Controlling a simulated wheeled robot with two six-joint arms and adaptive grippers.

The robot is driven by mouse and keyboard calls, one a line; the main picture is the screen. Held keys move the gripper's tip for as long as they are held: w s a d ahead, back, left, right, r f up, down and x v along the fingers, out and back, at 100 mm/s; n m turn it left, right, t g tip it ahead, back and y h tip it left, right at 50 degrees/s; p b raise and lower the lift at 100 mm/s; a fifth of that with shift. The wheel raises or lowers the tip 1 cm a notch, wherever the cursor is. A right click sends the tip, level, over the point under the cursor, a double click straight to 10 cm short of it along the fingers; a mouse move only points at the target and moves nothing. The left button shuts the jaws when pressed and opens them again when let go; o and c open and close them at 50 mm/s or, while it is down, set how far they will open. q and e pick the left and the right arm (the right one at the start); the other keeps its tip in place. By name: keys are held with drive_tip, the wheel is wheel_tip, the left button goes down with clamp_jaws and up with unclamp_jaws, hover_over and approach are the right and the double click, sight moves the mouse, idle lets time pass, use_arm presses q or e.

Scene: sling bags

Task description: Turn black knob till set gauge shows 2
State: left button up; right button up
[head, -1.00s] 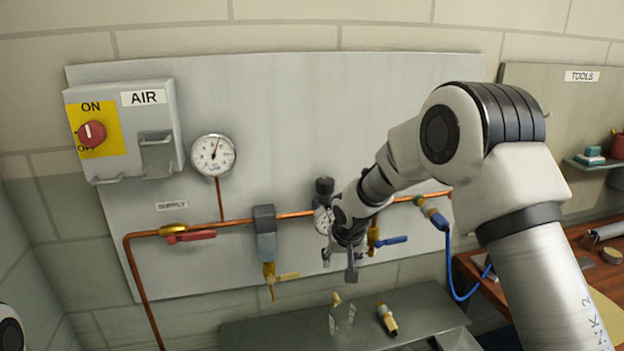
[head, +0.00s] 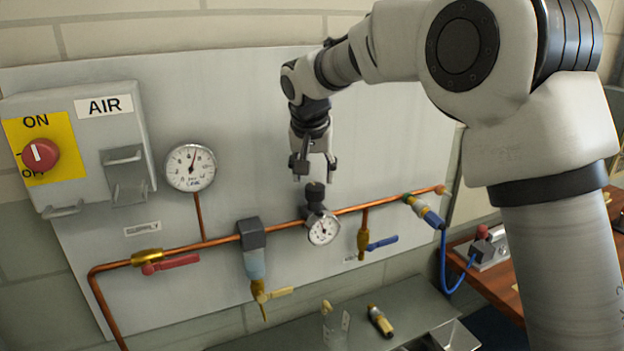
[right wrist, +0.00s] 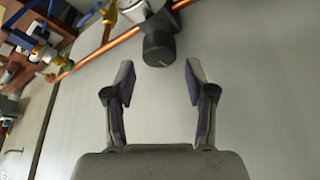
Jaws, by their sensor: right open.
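The black knob (head: 315,191) sits on top of the regulator on the copper pipe. It also shows in the right wrist view (right wrist: 158,49), with a pale mark on its end, ahead of and between the fingertips. The set gauge (head: 323,230) is a small white dial just below the knob; its reading is too small to tell. My right gripper (head: 314,177) points down just above the knob, open and empty. In the right wrist view its two fingers (right wrist: 158,78) stand wide apart. My left gripper is not in view.
A supply gauge (head: 190,167) and an AIR switch box (head: 125,155) are on the left of the panel. A filter (head: 253,250), a red-handled valve (head: 170,264) and a blue-handled valve (head: 382,242) are along the pipe. A grey shelf (head: 290,335) is below.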

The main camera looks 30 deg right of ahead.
sight(315, 186)
drive_tip(key=x, duration=0.4)
drive_tip(key=shift+w+d+f, duration=0.2)
drive_tip(key=shift+w+d, duration=0.1)
drive_tip(key=shift+w, duration=0.1)
drive_tip(key=shift+s+a+r, duration=0.1)
drive_tip(key=shift+s, duration=0.05)
drive_tip(key=shift+s+a+r, duration=0.1)
drive_tip(key=shift+s, duration=0.05)
drive_tip(key=shift+c, duration=1)
drive_tip(key=c, duration=0.7)
drive_tip(key=shift+o, duration=0.2)
drive_tip(key=shift+p, duration=0.4)
